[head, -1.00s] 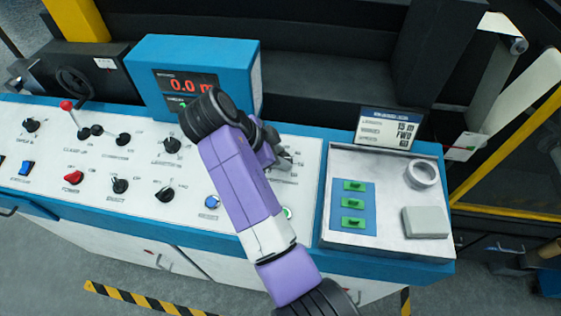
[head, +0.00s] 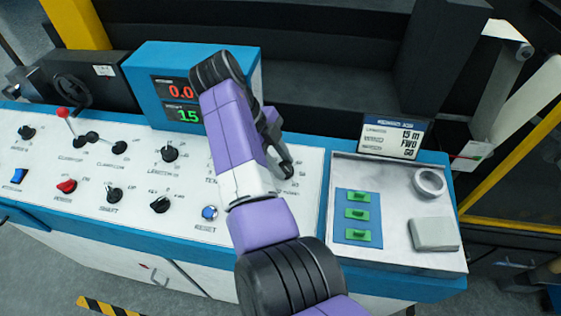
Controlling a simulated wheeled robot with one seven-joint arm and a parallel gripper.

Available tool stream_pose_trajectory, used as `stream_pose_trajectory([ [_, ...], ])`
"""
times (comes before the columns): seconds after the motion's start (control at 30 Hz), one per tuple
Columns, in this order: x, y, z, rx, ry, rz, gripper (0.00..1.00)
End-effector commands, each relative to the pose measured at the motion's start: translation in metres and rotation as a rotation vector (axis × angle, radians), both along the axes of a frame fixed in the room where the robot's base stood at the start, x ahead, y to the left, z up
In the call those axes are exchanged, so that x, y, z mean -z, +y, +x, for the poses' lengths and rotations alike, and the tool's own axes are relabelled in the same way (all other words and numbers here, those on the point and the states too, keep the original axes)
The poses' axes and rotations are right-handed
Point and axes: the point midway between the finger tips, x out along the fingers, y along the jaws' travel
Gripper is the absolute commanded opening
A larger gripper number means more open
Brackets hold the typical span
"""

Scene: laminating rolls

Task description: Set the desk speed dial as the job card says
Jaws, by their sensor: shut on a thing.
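My gripper (head: 284,168) is at the right part of the white control panel (head: 110,165), low over its surface. It is shut on a small knob there, taken to be the speed dial; fingers and arm hide most of the knob, so its pointer cannot be read. The job card (head: 395,136) stands at the panel's back right; it shows "15 m" and "FWD", with a last line too small to read surely. The blue display box (head: 215,65) shows red "0.0" and a green figure like "15", partly beside my arm.
A grey tray (head: 400,250) at right holds green pieces (head: 357,213), a white ring (head: 430,183) and a grey block (head: 433,234).

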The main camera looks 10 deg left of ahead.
Motion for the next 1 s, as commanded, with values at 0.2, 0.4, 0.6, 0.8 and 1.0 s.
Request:
stream_pose_trajectory([
  [0.2, 0.0039, -0.0002, -0.0012, 0.049, 0.008, 0.01, 0.0],
  [0.4, 0.0044, -0.0005, -0.0012, 0.062, 0.007, 0.011, 0.0],
  [0.6, 0.0045, -0.0006, -0.0013, 0.062, 0.007, 0.011, 0.0],
  [0.8, 0.0048, -0.0006, -0.0013, 0.062, 0.007, 0.011, 0.52],
  [1.0, 0.0033, -0.0004, -0.0008, 0.061, 0.005, 0.011, 0.52],
])
